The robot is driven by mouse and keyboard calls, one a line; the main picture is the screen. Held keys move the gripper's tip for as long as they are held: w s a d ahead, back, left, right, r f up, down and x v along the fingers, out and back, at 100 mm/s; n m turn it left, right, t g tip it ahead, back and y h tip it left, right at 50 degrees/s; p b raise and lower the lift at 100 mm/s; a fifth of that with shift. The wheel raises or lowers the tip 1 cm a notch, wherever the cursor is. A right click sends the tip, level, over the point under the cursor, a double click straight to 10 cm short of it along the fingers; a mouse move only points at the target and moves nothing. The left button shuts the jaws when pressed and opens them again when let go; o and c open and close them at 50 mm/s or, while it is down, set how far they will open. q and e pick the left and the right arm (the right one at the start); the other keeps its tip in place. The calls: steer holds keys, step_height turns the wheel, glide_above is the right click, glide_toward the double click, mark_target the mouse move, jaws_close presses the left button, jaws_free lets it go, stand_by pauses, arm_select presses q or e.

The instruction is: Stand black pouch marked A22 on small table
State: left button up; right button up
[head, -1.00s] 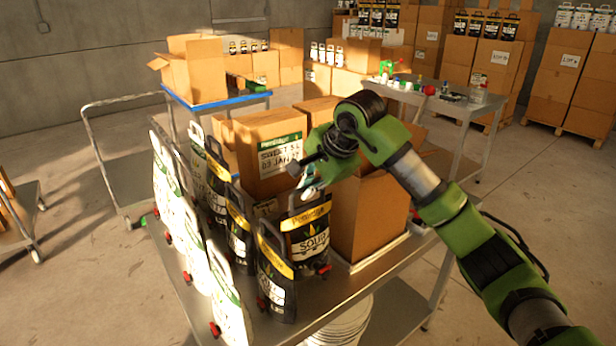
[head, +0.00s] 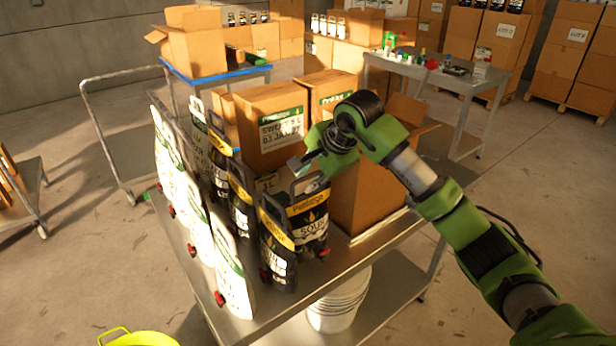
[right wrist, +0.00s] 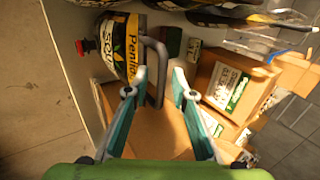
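Black pouches with yellow bands and white "SOUP" labels stand on a metal table (head: 345,275). The front right pouch (head: 308,222) is upright; it also shows in the right wrist view (right wrist: 119,45). No A22 mark can be read. My right gripper (head: 308,176) is at this pouch's top handle. In the right wrist view my gripper's fingers (right wrist: 160,78) are apart, with the dark handle (right wrist: 156,65) between them and a gap visible. My left gripper is out of view. I cannot tell which table is the small one.
White pouches (head: 232,275) line the table's left edge. Cardboard boxes (head: 368,195) stand behind and right of the black pouches. A grey table (head: 455,84) at the back right holds bottles; a blue-edged table (head: 215,76) holds boxes. A yellow tub (head: 138,338) shows at the bottom.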

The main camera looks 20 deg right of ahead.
steer(key=shift+r, duration=0.1)
steer(key=shift+s+d+r, duration=0.15)
steer(key=shift+r, duration=0.15)
steer(key=b+v, duration=0.3)
steer(key=v, duration=0.8)
steer(key=shift+r, duration=0.1)
